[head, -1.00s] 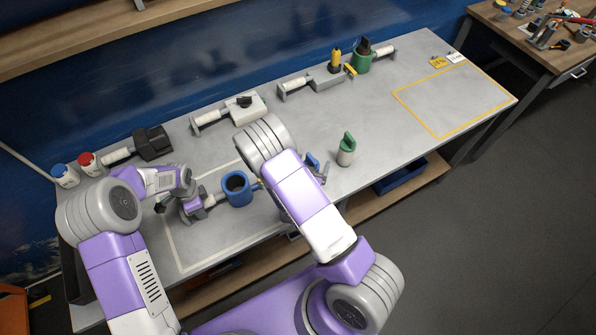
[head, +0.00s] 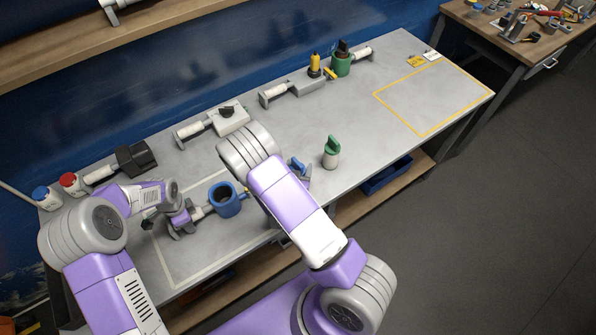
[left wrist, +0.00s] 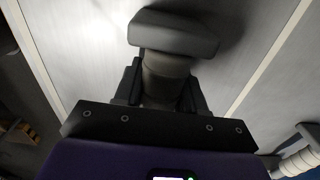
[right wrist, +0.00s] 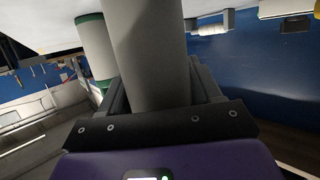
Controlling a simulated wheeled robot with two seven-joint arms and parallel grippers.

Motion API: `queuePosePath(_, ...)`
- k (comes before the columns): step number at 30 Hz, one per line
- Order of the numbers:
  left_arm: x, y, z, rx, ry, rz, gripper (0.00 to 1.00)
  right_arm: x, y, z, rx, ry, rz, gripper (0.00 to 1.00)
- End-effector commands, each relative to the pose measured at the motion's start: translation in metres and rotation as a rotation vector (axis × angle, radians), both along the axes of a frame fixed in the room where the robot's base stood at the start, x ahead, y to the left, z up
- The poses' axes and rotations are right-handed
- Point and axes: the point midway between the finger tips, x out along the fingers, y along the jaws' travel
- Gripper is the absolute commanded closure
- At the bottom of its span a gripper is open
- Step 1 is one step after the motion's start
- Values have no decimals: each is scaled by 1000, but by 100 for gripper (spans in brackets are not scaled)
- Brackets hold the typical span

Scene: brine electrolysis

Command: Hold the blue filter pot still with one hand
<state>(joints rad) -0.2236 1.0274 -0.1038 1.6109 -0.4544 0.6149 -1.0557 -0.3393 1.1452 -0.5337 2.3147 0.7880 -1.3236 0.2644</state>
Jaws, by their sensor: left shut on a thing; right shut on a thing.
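The blue filter pot (head: 225,200) stands upright on the grey bench in the head view, its dark opening facing up. A pale handle (head: 201,212) runs from it to the left. My left gripper (head: 182,219) is at the handle's outer end. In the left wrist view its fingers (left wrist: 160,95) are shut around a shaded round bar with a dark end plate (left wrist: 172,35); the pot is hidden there. My right gripper (right wrist: 157,95) is shut on a plain grey cylinder (right wrist: 150,50). In the head view it is mostly behind my right forearm, beside a blue piece (head: 298,166).
A pale cylinder with a green top (head: 331,153) stands right of my right arm. Along the wall are a black block tool (head: 136,158), a white box tool (head: 230,119) and a green pot (head: 341,65). The yellow-outlined area (head: 436,95) is empty.

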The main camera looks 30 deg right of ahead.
Motion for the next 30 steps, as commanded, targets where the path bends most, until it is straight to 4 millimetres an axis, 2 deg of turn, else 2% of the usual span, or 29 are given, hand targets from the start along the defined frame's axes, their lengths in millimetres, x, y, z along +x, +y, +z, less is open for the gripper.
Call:
queuePosePath(12,0,0,0,0,0,1,100,1,0,70,2,-7,0,72)
queuePosePath(17,0,0,0,0,-1,0,100,1,1,86,1,-5,2,72)
queuePosePath(20,0,0,0,0,-1,0,100,6,8,92,1,-4,31,72)
queuePosePath(23,0,0,0,0,-1,0,100,19,28,98,1,-4,113,72)
queuePosePath(25,0,0,0,0,-1,0,100,32,51,103,0,-6,203,72)
queuePosePath(30,0,0,0,0,-1,0,100,60,123,121,2,-9,474,72)
